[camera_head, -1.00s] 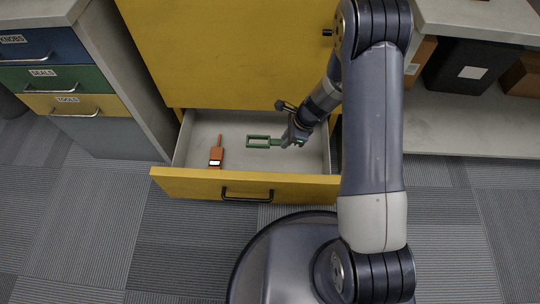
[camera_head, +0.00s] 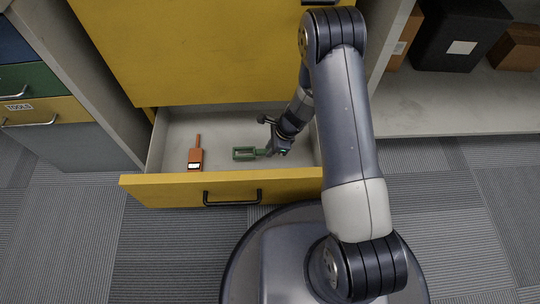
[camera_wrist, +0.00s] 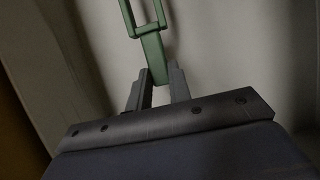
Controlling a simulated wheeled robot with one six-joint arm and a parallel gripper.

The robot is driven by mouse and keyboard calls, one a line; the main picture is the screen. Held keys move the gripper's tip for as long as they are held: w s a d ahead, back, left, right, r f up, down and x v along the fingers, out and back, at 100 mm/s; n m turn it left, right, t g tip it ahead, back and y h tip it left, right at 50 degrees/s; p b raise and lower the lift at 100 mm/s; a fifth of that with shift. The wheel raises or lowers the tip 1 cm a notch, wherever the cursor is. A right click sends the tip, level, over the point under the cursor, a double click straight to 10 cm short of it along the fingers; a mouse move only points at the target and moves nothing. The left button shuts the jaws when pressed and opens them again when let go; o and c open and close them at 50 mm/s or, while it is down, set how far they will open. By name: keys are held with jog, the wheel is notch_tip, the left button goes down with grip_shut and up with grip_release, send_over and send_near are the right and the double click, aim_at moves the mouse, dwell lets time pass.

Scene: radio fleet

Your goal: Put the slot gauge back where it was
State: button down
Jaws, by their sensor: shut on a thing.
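The green slot gauge (camera_head: 245,153), a slotted frame with a short handle, is in the open yellow drawer (camera_head: 222,188). My gripper (camera_head: 272,151) is at the handle end, at the right of the gauge. In the wrist view my gripper (camera_wrist: 158,88) is shut on the handle of the slot gauge (camera_wrist: 152,46), with the frame end pointing away. Whether the gauge touches the drawer floor or is slightly above it I cannot tell.
An orange tool (camera_head: 196,156) with a thin tip lies in the drawer, left of the gauge. Bare drawer floor lies between them. A cabinet (camera_head: 28,103) stands left; a shelf (camera_head: 450,105) with a black box (camera_head: 458,40) stands right.

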jog(key=shift+f+b, duration=0.7)
jog(key=shift+f, duration=1.15)
jog(key=shift+f, duration=0.15)
jog(key=c, duration=1.3)
grip_release()
jog(key=p+v, duration=0.5)
jog(key=v, duration=0.7)
jog(key=shift+p, duration=0.3)
